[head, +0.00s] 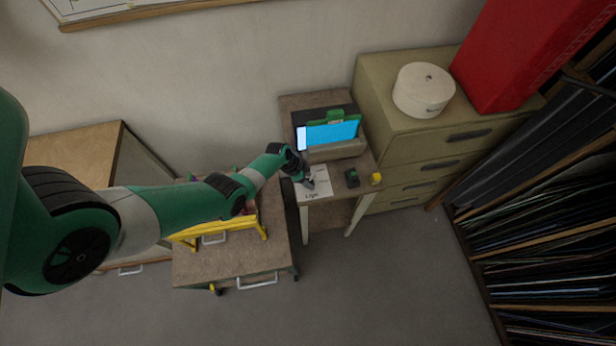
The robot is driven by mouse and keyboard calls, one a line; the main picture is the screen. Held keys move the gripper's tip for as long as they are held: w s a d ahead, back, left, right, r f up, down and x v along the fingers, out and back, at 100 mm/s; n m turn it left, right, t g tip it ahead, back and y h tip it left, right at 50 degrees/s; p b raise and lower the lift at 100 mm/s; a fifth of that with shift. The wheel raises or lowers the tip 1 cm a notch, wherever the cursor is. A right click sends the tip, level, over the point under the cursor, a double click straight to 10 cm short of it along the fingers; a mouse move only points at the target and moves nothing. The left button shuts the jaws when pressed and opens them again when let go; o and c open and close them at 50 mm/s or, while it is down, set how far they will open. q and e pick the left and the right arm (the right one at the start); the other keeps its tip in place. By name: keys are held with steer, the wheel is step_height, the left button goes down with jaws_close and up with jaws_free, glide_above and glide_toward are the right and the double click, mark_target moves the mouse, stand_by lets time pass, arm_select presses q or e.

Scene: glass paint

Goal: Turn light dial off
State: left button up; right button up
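A small side table (290,102) stands against the wall. A white sheet (322,190) with dark lettering, which seems to read "Light", lies at its front left. My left arm comes in from the left, and my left gripper (308,184) is over this sheet. The gripper is small here, and I cannot tell whether its fingers are open or shut. It covers the middle of the sheet, so no dial can be made out there. A small dark green and black object (352,178) sits to the right of the sheet. My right gripper is not in view.
A lit blue screen or folder (334,133) stands at the back of the table. A yellow item (376,178) sits at its right edge. A beige drawer cabinet (400,140) adjoins on the right, with a round white box (423,90) on top. A low cart (240,265) stands under my arm.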

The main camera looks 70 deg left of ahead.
arm_select(q)
jaws_close()
steer(key=shift+n, duration=0.3)
steer(key=shift+d+n+y+p, duration=0.1)
steer(key=shift+n+y+p, duration=0.4)
steer(key=shift+n, duration=0.4)
steer(key=shift+n+y, duration=0.4)
steer(key=shift+n, duration=0.8)
steer(key=shift+d+n+g+y, duration=0.1)
steer(key=shift+n+g+y, duration=0.25)
steer(key=shift+n, duration=0.7)
steer(key=shift+d+n+g+y, duration=0.15)
steer(key=shift+n+y, duration=0.3)
steer(key=shift+n, duration=0.6)
steer(key=shift+a, duration=0.15)
